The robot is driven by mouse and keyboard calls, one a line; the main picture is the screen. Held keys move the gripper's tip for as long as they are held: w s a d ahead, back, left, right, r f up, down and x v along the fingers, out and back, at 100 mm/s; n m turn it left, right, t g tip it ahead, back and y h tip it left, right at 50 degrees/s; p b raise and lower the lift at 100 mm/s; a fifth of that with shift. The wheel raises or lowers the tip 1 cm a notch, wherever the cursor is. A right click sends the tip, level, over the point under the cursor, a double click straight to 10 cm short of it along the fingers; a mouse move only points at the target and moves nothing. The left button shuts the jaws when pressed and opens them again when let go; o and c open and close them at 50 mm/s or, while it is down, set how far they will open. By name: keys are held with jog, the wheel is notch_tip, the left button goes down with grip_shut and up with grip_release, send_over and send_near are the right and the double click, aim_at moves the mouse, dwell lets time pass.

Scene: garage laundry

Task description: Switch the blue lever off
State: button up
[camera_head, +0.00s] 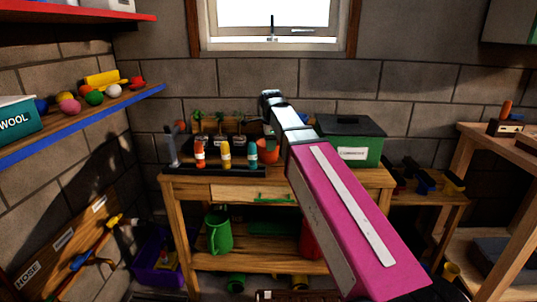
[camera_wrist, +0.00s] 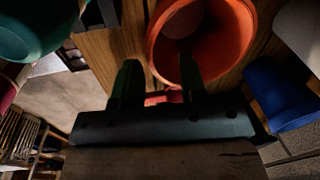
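In the head view, a small dark blue piece (camera_head: 425,184) shows among dark and yellow parts on the low wooden bench at the right. It may be the blue lever, but it is too small to tell its position. In the wrist view, a rounded blue object (camera_wrist: 278,95) lies at the right; I cannot tell whether it is the lever. My gripper (camera_wrist: 158,78) shows there with two dark fingers apart and nothing clearly held between them. An orange pot (camera_wrist: 205,35) is just beyond the fingers. In the head view, my magenta arm reaches over the workbench and the fingertips are not clear.
A blue-edged shelf (camera_head: 85,122) juts out at the left. A wooden shelf unit (camera_head: 478,142) stands at the right. A green jug (camera_head: 219,232) stands below.

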aim_at(269, 164)
jog(key=shift+w+a+f, duration=0.15)
jog(key=shift+w+f, duration=0.05)
jog(key=shift+f, duration=1.2)
jog(key=shift+w+a+f, duration=0.15)
jog(key=shift+f, duration=1.2)
jog(key=shift+c, duration=0.3)
grip_shut()
